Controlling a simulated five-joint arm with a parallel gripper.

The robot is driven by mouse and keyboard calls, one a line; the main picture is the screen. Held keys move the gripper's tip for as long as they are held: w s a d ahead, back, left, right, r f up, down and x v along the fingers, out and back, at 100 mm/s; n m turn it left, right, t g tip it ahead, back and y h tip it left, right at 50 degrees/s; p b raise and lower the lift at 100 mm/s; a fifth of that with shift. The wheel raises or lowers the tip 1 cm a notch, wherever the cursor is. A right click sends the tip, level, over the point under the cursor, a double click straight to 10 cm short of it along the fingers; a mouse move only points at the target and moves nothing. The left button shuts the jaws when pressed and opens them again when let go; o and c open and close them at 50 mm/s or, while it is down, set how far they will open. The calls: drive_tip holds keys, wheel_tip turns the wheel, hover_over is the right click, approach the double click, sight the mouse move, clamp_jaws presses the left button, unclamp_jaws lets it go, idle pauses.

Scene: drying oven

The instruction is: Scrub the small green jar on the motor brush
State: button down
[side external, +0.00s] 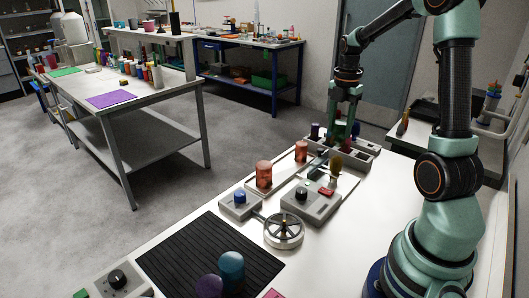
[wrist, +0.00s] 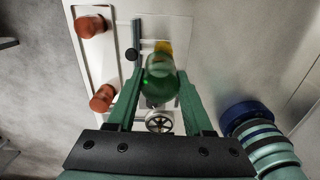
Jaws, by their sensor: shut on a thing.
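The small green jar (wrist: 161,84) is between the fingertips of my gripper (wrist: 160,75) in the wrist view, with a finger on each side. In the side view my gripper (side external: 342,132) points down over the grey compartment rack at the far end of the bench. The jar is hard to tell from the green fingers there. The motor brush has a yellow-brown upright brush (side external: 335,168) and a grey box (side external: 309,202) with a black knob and a red button. The brush stands nearer the camera than my gripper, and they look apart.
Two orange-red cylinders (side external: 264,174) stand on a pale tray left of the brush. A grey rack (side external: 362,157) lies below my gripper. A handwheel (side external: 284,230), a blue-knobbed box (side external: 240,204) and a black ribbed mat (side external: 205,255) are nearer the camera.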

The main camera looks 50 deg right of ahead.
sight(337, 157)
drive_tip(key=shift+s+f, duration=0.25)
drive_tip(key=shift+s, duration=0.15)
drive_tip(key=shift+f, duration=1.4)
drive_tip(key=shift+f, duration=0.15)
drive_tip(key=shift+f, duration=3.2)
drive_tip(key=shift+r, duration=0.1)
drive_tip(key=shift+r, duration=0.55)
idle(0.4)
drive_tip(key=shift+r, duration=3.35)
drive_tip(key=shift+w, duration=0.1)
